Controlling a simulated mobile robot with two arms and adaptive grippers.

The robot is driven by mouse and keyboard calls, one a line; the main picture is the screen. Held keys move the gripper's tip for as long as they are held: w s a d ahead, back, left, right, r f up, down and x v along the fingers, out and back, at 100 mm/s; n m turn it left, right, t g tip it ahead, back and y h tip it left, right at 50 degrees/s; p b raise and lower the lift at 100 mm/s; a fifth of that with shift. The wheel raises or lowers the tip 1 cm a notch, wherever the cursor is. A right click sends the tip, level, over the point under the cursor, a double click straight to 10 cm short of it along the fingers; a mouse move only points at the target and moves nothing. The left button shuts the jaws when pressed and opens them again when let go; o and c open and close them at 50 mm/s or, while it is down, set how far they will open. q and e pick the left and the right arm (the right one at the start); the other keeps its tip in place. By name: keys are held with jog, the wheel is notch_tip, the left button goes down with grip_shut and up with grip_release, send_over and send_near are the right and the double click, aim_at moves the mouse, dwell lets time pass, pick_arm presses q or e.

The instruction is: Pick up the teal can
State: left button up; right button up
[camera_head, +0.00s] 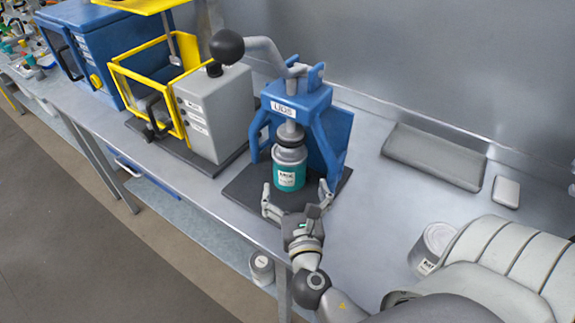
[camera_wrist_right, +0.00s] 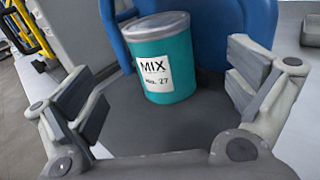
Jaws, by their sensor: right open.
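The teal can (camera_head: 289,176) has a grey lid and a white label. It stands upright on the dark base plate (camera_head: 245,187) of a blue lid press (camera_head: 325,130) marked "LIDS", under the press's plunger. In the right wrist view the can (camera_wrist_right: 180,62) shows its label "MIX No. 27". My right gripper (camera_head: 297,197) is open in front of the can, with its fingers spread. In the right wrist view the fingers (camera_wrist_right: 165,95) stand to either side, and the can is beyond them, untouched. My left gripper is not in view.
A grey machine with a yellow frame (camera_head: 175,100) stands left of the press. A grey tray (camera_head: 435,155) and a small white block (camera_head: 506,192) lie at the back right. A grey can (camera_head: 432,248) stands right of my arm. The bench between is clear.

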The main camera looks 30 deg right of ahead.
aim_at(290, 157)
jog(key=x, duration=0.2)
jog(key=p+x, duration=0.1)
jog(key=x, duration=0.1)
jog(key=shift+r, duration=0.4)
jog(key=shift+w+d+f+p, duration=0.1)
jog(key=shift+w+d+p, duration=0.05)
jog(key=shift+w+p, duration=0.15)
jog(key=p+x, duration=0.1)
jog(key=x, duration=0.3)
jog(key=shift+w+d, duration=0.1)
jog(key=shift+w, duration=0.15)
jog(key=shift+w+d, duration=0.25)
jog(key=shift+w, duration=0.25)
jog(key=shift+s, duration=0.1)
jog(key=c, duration=1.4)
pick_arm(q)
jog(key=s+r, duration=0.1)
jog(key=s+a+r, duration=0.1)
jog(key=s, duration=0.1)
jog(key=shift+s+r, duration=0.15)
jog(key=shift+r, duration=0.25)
pick_arm(e)
jog(key=shift+c, duration=0.5)
